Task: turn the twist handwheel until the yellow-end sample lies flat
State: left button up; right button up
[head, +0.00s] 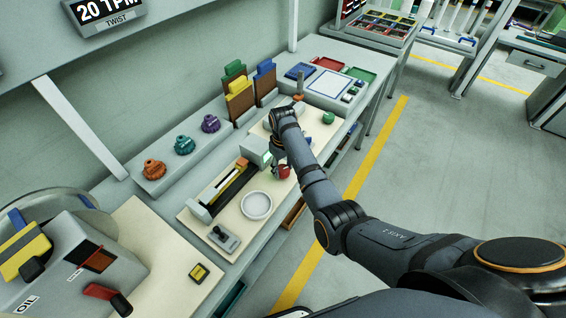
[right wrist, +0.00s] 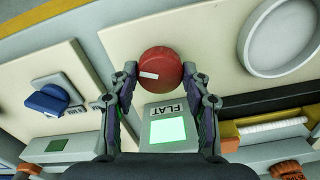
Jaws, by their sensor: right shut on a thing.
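The red handwheel (right wrist: 160,72), round with a white mark on its rim, sits between the fingertips of my right gripper (right wrist: 159,76) in the right wrist view. The gripper is shut on it. In the head view the red handwheel (head: 284,172) shows just below my right wrist, on the near end of the twist machine (head: 256,150). A lit green panel (right wrist: 168,129) beside it is labelled FLAT. A white roll-like piece (right wrist: 272,127) with a yellow-orange end (right wrist: 229,138) lies at the machine's slot; I cannot tell its twist. My left gripper is out of view.
A white round dish (head: 256,206) and a small grey lever box (head: 223,239) stand near the machine. Orange, teal and purple knobs (head: 184,145) line the back shelf. A screen (head: 103,10) reads 20 TPM, TWIST. A blue knob (right wrist: 47,99) is left of the handwheel.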

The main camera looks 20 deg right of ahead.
aim_at(283, 170)
jog(key=shift+m, duration=0.4)
jog(key=o, duration=1.2)
jog(key=shift+c, duration=0.2)
jog(key=shift+r, duration=0.15)
notch_tip(283, 170, up, 12)
